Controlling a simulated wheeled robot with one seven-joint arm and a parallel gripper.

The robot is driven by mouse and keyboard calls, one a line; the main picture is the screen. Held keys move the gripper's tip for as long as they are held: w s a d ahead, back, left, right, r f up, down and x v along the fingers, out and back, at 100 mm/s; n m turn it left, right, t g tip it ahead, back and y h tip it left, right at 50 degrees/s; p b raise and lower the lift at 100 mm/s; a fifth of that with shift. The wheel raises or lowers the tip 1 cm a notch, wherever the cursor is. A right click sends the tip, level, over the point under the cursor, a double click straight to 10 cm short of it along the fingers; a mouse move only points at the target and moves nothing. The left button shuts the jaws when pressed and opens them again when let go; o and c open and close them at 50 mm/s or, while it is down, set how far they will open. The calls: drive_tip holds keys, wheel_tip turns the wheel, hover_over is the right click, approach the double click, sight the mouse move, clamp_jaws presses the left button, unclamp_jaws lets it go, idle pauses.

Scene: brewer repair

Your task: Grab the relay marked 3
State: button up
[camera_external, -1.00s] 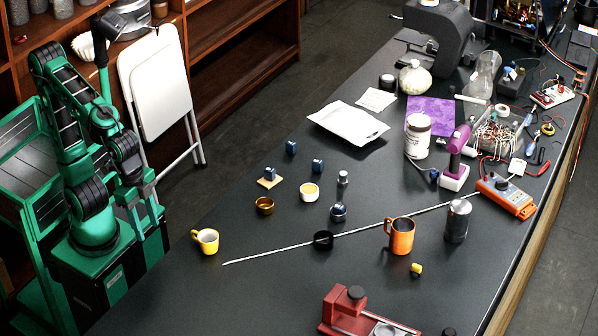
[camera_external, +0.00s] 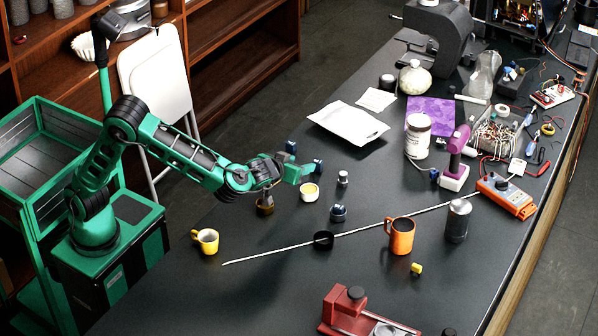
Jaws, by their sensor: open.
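Small dark blue relays stand on the dark bench. One relay (camera_external: 291,147) is just behind my gripper and another relay (camera_external: 318,166) is just right of its fingertips. A third, seen earlier on a small tan pad, is now hidden behind my arm's end. The number markings are too small to read, so I cannot tell which relay is marked 3. My gripper (camera_external: 304,171) is open and empty, reaching right over the bench. I cannot tell whether it touches a relay.
A yellow mug (camera_external: 206,241) stands nearer my base.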

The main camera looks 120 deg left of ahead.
drive_tip(key=a+y, duration=0.1)
drive_tip(key=a, duration=0.1)
approach(317, 162)
drive_tip(key=a, duration=0.1)
drive_tip(key=a+f, duration=0.1)
drive_tip(key=a, duration=0.1)
drive_tip(key=shift+w+a+f+n+g, duration=0.1)
drive_tip(key=shift+w+f+n+g, duration=0.2)
drive_tip(key=shift+f+n+g, duration=0.1)
drive_tip(key=x, duration=0.5)
drive_tip(key=shift+s+a+r, duration=0.1)
drive_tip(key=shift+s+r, duration=0.05)
drive_tip(key=c, duration=1.1)
